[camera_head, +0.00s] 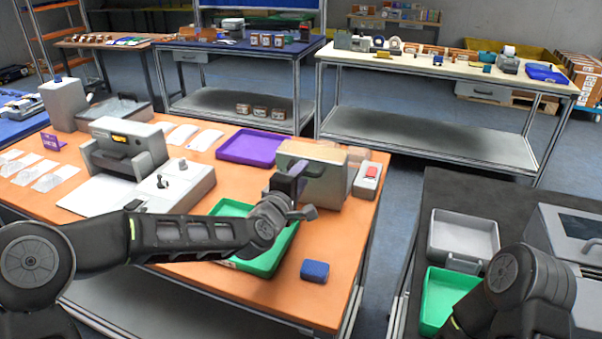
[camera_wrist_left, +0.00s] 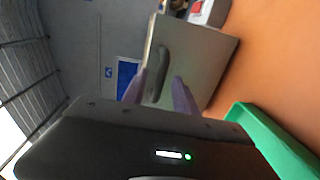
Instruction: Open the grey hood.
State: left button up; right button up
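The grey hood (camera_head: 325,186) is a boxy cover with a pale greenish-grey top, on the right part of the orange table. In the left wrist view its front panel (camera_wrist_left: 208,62) fills the upper middle and carries a dark curved handle (camera_wrist_left: 161,72). My left gripper (camera_head: 290,184) is at the hood's near left side. In the left wrist view the two purplish fingers of this gripper (camera_wrist_left: 158,84) are apart, one on each side of the handle in the picture. Whether they touch it I cannot tell. My right arm is at lower right; its gripper is not visible.
A green tray (camera_head: 225,209) lies under my left forearm, with a blue block (camera_head: 315,271) to its right. A purple tray (camera_head: 250,148) lies behind. A small white device with a red top (camera_head: 369,180) stands right of the hood. A grey machine (camera_head: 125,150) stands left.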

pick_arm(q)
jog(key=shift+w, duration=0.2)
grip_shut()
dwell(0.3)
dwell(1.1)
